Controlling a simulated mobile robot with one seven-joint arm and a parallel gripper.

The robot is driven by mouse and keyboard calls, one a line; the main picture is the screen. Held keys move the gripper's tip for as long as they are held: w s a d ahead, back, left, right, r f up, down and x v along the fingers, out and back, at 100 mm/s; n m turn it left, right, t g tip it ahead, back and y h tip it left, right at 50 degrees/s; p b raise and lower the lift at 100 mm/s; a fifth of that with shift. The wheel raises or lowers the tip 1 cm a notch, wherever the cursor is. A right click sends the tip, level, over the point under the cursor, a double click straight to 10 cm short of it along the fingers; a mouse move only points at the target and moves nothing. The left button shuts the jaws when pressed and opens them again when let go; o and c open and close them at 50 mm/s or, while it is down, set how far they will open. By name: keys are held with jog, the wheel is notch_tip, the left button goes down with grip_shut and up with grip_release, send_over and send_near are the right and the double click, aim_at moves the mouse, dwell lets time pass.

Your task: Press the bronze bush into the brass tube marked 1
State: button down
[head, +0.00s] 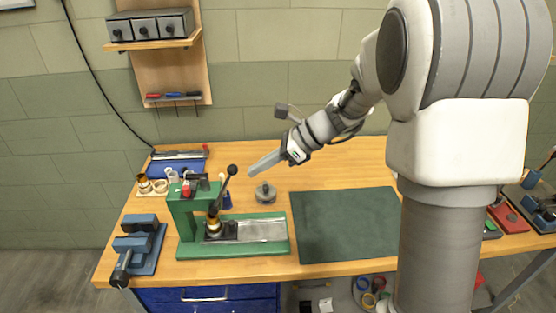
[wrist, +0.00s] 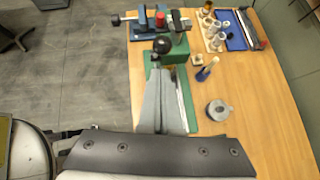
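My gripper (head: 262,164) hangs over the bench beyond and to the right of the green press (head: 187,215); its fingers (wrist: 158,100) look closed together, with nothing visible between them. A brass-coloured piece (head: 213,223) stands upright under the press ram; I cannot tell whether it is tube, bush or both. More brass and pale rings or tubes (head: 144,184) stand in a wooden holder behind the press, and also show in the wrist view (wrist: 209,20). No mark 1 is readable, and I cannot single out the bronze bush. The press lever (head: 226,187) slants up, with a black knob.
A grey round part (head: 265,193) and a blue upright item (head: 227,201) stand near the press. A blue vise (head: 139,247) is at the left, and a blue tray (head: 180,167) at the back. A dark green mat (head: 345,224) lies clear on the right. Shelf drawers (head: 146,26) hang above.

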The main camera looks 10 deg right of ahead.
aim_at(234, 167)
jog(key=shift+w+a, duration=0.2)
jog(key=shift+a, duration=0.6)
jog(key=shift+r, duration=0.1)
jog(key=a+r+h+p, duration=0.1)
jog(key=a+p, duration=0.1)
jog(key=p, duration=0.2)
jog(key=shift+r, duration=0.35)
jog(key=shift+a+r+p, duration=0.2)
jog(key=shift+a+p, duration=0.05)
jog(key=shift+a, duration=0.25)
jog(key=shift+a+r+p, duration=0.2)
jog(key=shift+a+p, duration=0.05)
jog(key=shift+a, duration=0.7)
jog(key=shift+w+d, duration=0.1)
jog(key=shift+d, duration=0.05)
